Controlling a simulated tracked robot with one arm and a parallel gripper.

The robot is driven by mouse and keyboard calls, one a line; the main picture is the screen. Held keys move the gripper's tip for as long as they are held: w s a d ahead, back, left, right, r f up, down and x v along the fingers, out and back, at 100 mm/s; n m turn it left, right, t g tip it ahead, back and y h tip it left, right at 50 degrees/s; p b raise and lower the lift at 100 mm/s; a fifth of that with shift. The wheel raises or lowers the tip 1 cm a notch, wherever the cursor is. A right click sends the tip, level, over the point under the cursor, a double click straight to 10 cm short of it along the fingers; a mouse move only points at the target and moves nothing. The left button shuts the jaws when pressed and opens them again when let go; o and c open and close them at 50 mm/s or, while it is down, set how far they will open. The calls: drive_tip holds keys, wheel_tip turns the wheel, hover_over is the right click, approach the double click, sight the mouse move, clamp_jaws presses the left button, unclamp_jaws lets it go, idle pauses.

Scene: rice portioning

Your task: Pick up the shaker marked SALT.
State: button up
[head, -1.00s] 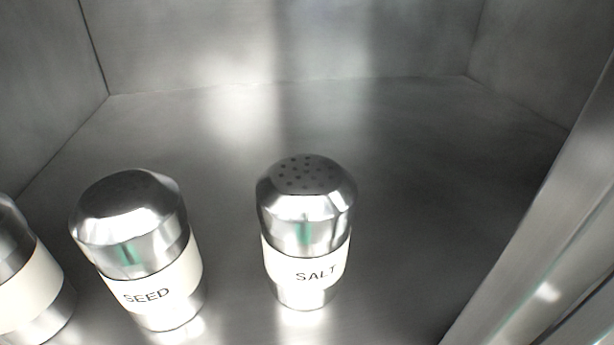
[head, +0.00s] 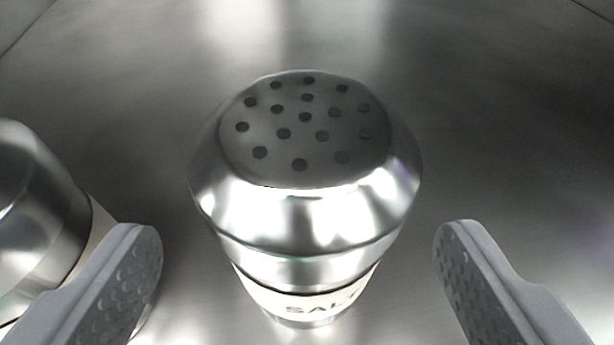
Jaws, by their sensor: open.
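The SALT shaker (head: 305,225) stands upright in the middle of the head view. It is shiny metal with a perforated domed top and a cream label band low on its side, with the lettering partly visible. My gripper (head: 300,262) is open, with one grey studded finger to the left of the shaker and one to the right. Gaps show between both fingers and the shaker, and neither appears to touch it. The shaker's lower part is seen steeply from above, so its base shows only a little.
Another metal shaker (head: 32,215) with a cream band stands close on the left, partly behind my left finger; its label is not readable now. The metal floor (head: 520,130) is bare to the right and behind the SALT shaker.

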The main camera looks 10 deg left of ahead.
drive_tip(key=p+x, duration=0.1)
drive_tip(key=x, duration=0.3)
drive_tip(key=shift+w+d, duration=0.1)
drive_tip(key=shift+w, duration=0.25)
drive_tip(key=c, duration=1.1)
